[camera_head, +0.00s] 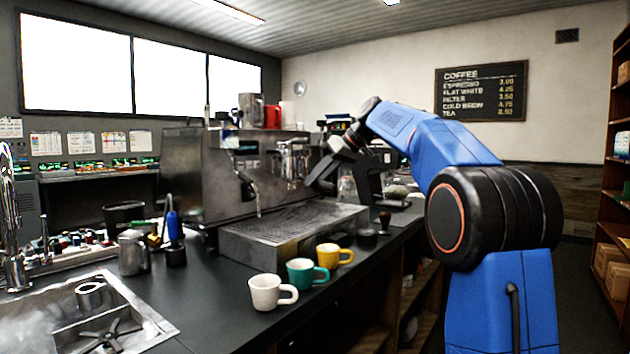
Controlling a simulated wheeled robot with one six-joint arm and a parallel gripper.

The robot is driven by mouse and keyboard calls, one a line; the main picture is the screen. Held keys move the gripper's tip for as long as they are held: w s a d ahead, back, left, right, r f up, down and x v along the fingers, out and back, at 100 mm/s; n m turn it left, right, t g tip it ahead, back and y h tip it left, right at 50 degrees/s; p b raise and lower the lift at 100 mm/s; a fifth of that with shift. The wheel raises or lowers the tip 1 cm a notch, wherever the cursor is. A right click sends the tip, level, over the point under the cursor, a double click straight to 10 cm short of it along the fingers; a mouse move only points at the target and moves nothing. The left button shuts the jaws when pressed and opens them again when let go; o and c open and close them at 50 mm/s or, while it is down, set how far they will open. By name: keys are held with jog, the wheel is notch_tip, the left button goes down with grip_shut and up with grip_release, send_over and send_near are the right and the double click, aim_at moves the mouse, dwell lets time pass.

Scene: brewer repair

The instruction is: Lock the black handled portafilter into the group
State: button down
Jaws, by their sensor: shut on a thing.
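The steel group (292,160) hangs from the front of the espresso machine (225,175), above its drip tray. My gripper (322,174) is just right of the group, at about its height. It is shut on the black handled portafilter, whose dark handle blends with my dark fingers. I cannot make out its basket apart from the group, nor tell whether it is seated or how far it is turned.
White (265,292), green (301,272) and yellow (330,256) cups stand in front of the drip tray (290,232). A sink (90,318) is at front left. A grinder (368,178) stands behind my gripper.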

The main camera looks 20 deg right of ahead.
jog(key=shift+d, duration=0.1)
jog(key=c, duration=1.4)
grip_release()
jog(key=shift+d, duration=0.1)
